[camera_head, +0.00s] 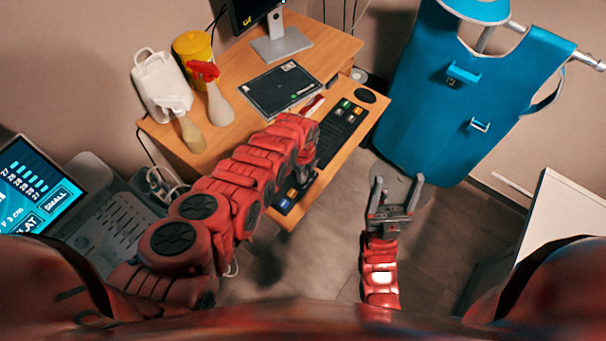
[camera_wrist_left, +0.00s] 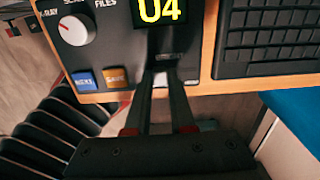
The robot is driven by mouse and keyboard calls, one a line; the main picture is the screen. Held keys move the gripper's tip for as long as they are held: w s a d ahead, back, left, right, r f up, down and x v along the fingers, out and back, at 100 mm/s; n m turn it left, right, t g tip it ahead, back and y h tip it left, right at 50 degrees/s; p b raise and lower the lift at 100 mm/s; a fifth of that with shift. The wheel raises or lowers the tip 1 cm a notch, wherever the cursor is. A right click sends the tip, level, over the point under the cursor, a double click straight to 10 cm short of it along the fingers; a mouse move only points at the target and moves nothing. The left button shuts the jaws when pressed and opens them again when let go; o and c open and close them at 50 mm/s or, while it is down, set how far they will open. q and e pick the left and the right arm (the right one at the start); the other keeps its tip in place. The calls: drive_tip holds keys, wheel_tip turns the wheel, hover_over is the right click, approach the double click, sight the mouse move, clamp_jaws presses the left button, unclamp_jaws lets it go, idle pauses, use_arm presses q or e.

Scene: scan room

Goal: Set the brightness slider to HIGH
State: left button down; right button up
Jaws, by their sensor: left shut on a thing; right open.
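My left gripper (camera_head: 303,172) is over the dark control panel (camera_head: 296,186) on the desk's near edge. In the left wrist view its two fingers (camera_wrist_left: 165,68) come together at the panel, just below the yellow "04" display (camera_wrist_left: 160,10). They are shut on a small part there, seemingly the slider handle, which the fingertips mostly hide. I cannot read any HIGH marking or the slider's setting. My right gripper (camera_head: 395,190) is open and empty above the floor, right of the desk.
In the left wrist view, a white knob (camera_wrist_left: 75,30), a blue button (camera_wrist_left: 87,80) and an orange button (camera_wrist_left: 116,77) are left of the fingers. A black keyboard (camera_wrist_left: 268,38) is to their right. Bottles, a tablet (camera_head: 280,88) and a monitor stand (camera_head: 281,44) occupy the desk.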

idle(0.9)
use_arm(q)
drive_tip(key=shift+w+d+f+b, duration=0.1)
drive_tip(key=shift+w+f+b, duration=0.05)
drive_tip(key=shift+b, duration=0.3)
drive_tip(key=w+d+b, duration=0.1)
drive_tip(key=b, duration=0.3)
drive_tip(key=w+d+b, duration=0.1)
drive_tip(key=w+b, duration=0.1)
drive_tip(key=b, duration=0.3)
drive_tip(key=shift+w+d+f, duration=0.2)
drive_tip(key=shift+d, duration=0.05)
drive_tip(key=shift+r, duration=0.45)
drive_tip(key=c, duration=0.8)
unclamp_jaws()
drive_tip(key=shift+w+d+f, duration=0.1)
drive_tip(key=shift+o, duration=0.2)
